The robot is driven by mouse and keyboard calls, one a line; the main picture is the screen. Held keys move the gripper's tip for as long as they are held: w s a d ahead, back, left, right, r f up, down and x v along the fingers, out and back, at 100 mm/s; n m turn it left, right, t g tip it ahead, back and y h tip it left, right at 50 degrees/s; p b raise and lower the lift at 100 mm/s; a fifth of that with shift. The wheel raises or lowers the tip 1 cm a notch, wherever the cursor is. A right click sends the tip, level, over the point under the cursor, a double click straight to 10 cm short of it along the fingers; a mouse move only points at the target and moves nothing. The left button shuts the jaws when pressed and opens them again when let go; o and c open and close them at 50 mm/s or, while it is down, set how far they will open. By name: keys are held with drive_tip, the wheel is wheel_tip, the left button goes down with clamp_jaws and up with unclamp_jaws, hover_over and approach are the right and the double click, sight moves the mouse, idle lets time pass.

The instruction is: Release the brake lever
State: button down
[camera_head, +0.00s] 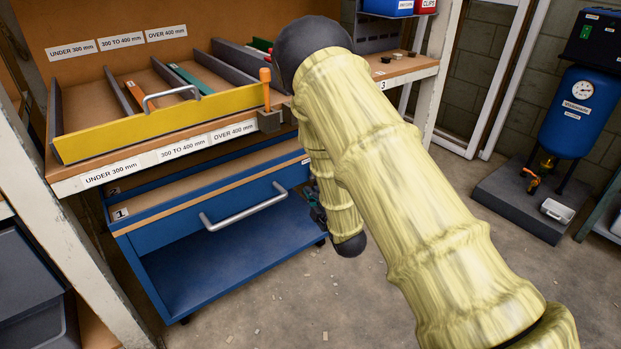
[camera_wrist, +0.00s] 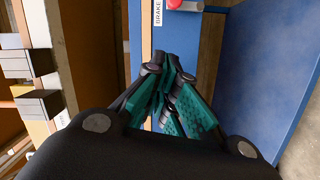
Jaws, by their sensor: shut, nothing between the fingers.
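The brake lever (camera_wrist: 188,6) shows at the top edge of the wrist view, a grey piece with a red end (camera_wrist: 174,4). It is cut off by the frame, so its full position cannot be told. A white BRAKE label (camera_wrist: 158,12) is beside it on the blue trolley (camera_wrist: 240,60). My gripper (camera_wrist: 168,62) has its green-padded fingers together and empty, below the lever in the picture and apart from it. In the head view the trolley (camera_head: 225,250) stands under the bench; my arm hides the lever, and only a little of my gripper (camera_head: 316,210) shows at the trolley's right end.
A yellow-fronted tray (camera_head: 170,122) with dividers sits on the bench above the trolley. An orange-handled lever (camera_head: 265,88) stands at the tray's right end. A blue compressor (camera_head: 577,110) is at the far right. Concrete floor (camera_head: 260,322) lies open before the trolley.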

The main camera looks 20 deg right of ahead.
sight(310, 175)
drive_tip(key=shift+w, duration=0.1)
drive_tip(key=w+d+f+b, duration=0.1)
drive_tip(key=w+d+b, duration=0.1)
drive_tip(key=w, duration=0.9)
drive_tip(key=shift+d+f+b, duration=0.25)
drive_tip(key=shift+f+b, duration=0.1)
drive_tip(key=shift+b, duration=0.45)
drive_tip(key=shift+w+r, duration=0.1)
drive_tip(key=shift+r, duration=0.05)
drive_tip(key=shift+d+m+p, duration=0.15)
drive_tip(key=shift+m+p, duration=0.15)
drive_tip(key=shift+p, duration=0.1)
